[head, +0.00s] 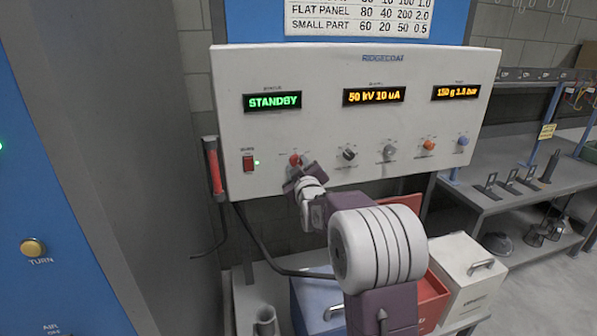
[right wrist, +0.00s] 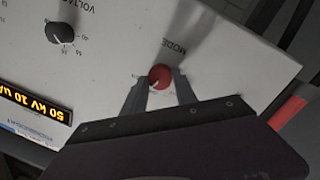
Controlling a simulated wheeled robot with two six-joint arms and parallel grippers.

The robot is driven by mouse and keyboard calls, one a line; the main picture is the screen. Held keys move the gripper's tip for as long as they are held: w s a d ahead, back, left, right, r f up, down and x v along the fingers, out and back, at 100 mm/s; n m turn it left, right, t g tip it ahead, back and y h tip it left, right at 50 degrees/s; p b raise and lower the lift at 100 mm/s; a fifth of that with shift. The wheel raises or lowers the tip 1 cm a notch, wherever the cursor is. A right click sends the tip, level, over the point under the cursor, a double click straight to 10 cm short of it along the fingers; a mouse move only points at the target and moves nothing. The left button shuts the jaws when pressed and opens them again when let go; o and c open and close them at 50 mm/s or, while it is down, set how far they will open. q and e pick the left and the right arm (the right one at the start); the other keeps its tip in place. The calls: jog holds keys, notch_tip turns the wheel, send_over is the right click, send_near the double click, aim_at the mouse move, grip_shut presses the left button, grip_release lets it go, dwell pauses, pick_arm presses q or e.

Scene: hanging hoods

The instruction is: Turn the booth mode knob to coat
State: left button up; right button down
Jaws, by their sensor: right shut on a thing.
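The red mode knob (head: 295,159) is at the lower left of the white RIDGECOAT control panel (head: 330,120). In the right wrist view the red knob (right wrist: 159,77) sits between the two fingers of my right gripper (right wrist: 160,92), under the word MODE. My right gripper (head: 303,172) is shut on the knob in the head view and partly covers its surroundings. The status display (head: 272,101) reads STANDBY in green. The small labels around the knob are too small to read. My left gripper is not in view.
A black knob (head: 349,154), a grey knob (head: 389,152), an orange knob (head: 428,145) and a blue knob (head: 463,141) continue the row. A red switch (head: 248,163) and a red-handled tool (head: 214,169) are to the left. Bins stand below the panel.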

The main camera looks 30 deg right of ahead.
jog(key=m+b, duration=0.1)
jog(key=m, duration=0.3)
jog(key=shift+b, duration=0.4)
jog(key=shift+r+m+y, duration=0.15)
jog(key=shift+m+y, duration=0.25)
jog(key=shift+m, duration=1.2)
jog(key=c, duration=1)
grip_release()
jog(key=shift+o, duration=0.2)
jog(key=b+v, duration=0.2)
jog(key=v, duration=0.7)
